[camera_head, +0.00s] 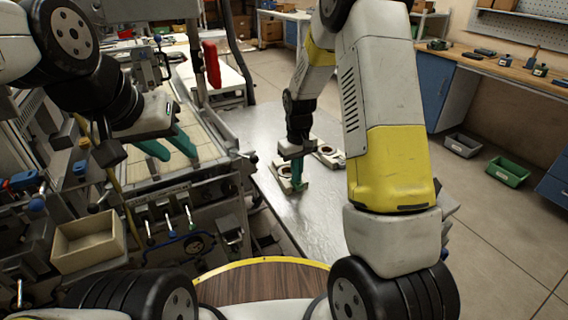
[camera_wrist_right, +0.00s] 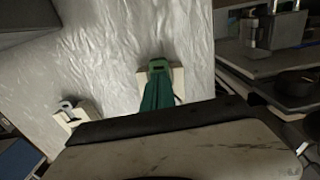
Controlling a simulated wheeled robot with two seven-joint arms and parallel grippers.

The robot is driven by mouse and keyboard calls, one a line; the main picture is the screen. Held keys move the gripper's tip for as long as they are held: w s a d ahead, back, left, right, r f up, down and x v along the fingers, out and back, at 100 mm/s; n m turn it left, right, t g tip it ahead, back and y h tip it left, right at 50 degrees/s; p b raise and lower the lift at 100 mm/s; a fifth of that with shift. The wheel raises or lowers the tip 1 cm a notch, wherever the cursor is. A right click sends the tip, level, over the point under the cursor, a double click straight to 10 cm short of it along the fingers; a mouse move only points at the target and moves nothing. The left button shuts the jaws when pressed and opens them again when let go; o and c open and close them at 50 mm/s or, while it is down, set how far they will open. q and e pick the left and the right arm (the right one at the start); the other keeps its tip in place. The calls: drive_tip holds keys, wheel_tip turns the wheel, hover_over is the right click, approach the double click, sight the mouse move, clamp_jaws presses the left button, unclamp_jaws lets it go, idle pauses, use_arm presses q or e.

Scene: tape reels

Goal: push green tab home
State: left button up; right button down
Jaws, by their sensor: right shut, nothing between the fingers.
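A cream block-like reel unit (camera_head: 281,169) with a dark round hub sits on the silvery table. A small green piece, perhaps the green tab (camera_head: 301,187), shows at its near end, close to my fingertips. My right gripper (camera_head: 296,181) points down at this unit with its green fingers together and nothing between them. In the right wrist view, the fingers (camera_wrist_right: 157,92) reach over the cream unit (camera_wrist_right: 177,78) and hide much of it; I cannot tell whether they touch the tab. My left gripper (camera_head: 181,155) has its two green fingers apart and is empty, over the machine at left.
A second cream unit (camera_head: 328,154) with a dark hub lies just right of the first. The silvery table (camera_head: 320,215) is clear in front. A machine with levers and a tan bin (camera_head: 88,243) stand at left. Green (camera_head: 507,172) and grey bins lie on the floor at right.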

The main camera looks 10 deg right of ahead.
drive_tip(key=shift+r, duration=3.5)
drive_tip(key=s+d+r+m+t+y, duration=0.1)
drive_tip(key=s+r, duration=0.4)
drive_tip(key=r, duration=0.2)
drive_tip(key=s+d+r+m+t, duration=0.1)
drive_tip(key=s+r+t, duration=0.1)
drive_tip(key=s+r, duration=0.4)
drive_tip(key=s+r+m+t, duration=0.1)
drive_tip(key=s+r, duration=0.2)
drive_tip(key=s, duration=0.3)
drive_tip(key=s+r+t+y, duration=0.1)
drive_tip(key=s+r+t, duration=0.1)
drive_tip(key=s+r, duration=0.2)
drive_tip(key=s, duration=0.3)
drive_tip(key=shift+d+m, duration=0.35)
drive_tip(key=shift+m, duration=0.05)
